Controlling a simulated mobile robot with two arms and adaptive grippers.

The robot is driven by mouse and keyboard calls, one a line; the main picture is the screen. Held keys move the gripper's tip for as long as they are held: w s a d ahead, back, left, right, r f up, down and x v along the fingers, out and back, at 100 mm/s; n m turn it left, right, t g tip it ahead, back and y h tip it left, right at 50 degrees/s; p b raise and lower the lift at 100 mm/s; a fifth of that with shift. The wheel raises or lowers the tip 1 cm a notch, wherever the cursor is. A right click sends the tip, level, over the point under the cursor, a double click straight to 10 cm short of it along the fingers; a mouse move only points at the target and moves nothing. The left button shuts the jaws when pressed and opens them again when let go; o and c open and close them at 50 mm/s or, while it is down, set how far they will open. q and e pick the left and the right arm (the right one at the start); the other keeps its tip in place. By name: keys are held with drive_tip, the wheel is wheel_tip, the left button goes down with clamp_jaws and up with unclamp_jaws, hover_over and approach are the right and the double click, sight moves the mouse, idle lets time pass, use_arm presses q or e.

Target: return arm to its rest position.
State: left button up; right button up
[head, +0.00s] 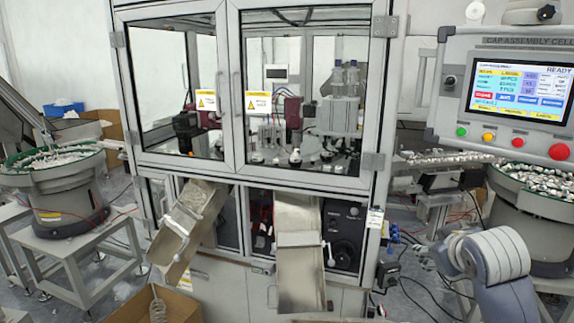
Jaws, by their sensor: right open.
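My right arm (492,262) comes in from the lower right, a bent grey and white link in front of the right-hand bowl feeder. My right gripper (426,257) shows only as a small part at the arm's left end. It is open, and I see nothing held in it. Its fingers are hard to make out against the cables behind. My left arm and left gripper are not in view.
The assembly cell (232,85) fills the middle, its doors shut. Two metal chutes (300,240) (188,225) stick out from its front. A control panel (520,90) hangs at the upper right. Bowl feeders (62,192) (535,200) stand on both sides. A cardboard box (178,305) sits below.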

drive_tip(key=s+a+f+g+y, duration=0.1)
drive_tip(key=s+a+f, duration=0.1)
drive_tip(key=s+f, duration=0.35)
drive_tip(key=s+a+f+g, duration=0.1)
drive_tip(key=s+a+f, duration=0.1)
drive_tip(key=f, duration=0.7)
drive_tip(key=s+a+f+m+g+y, duration=0.1)
drive_tip(key=s+a+f+g, duration=0.25)
drive_tip(key=s+f, duration=0.75)
drive_tip(key=s+a+f+m+g+y, duration=0.15)
drive_tip(key=s+a+f, duration=0.4)
drive_tip(key=s, duration=0.95)
wheel_tip(320, 180, down, 32)
drive_tip(key=s+d+r+n+g+b, duration=0.1)
drive_tip(key=s+d+g+b, duration=0.1)
drive_tip(key=s+b, duration=0.1)
drive_tip(key=s+d+f+g+b, duration=0.1)
drive_tip(key=s+d+f+b, duration=0.1)
drive_tip(key=s+f, duration=1.4)
drive_tip(key=shift+d+f+h, duration=0.45)
drive_tip(key=shift+d+f, duration=0.05)
drive_tip(key=shift+f, duration=0.25)
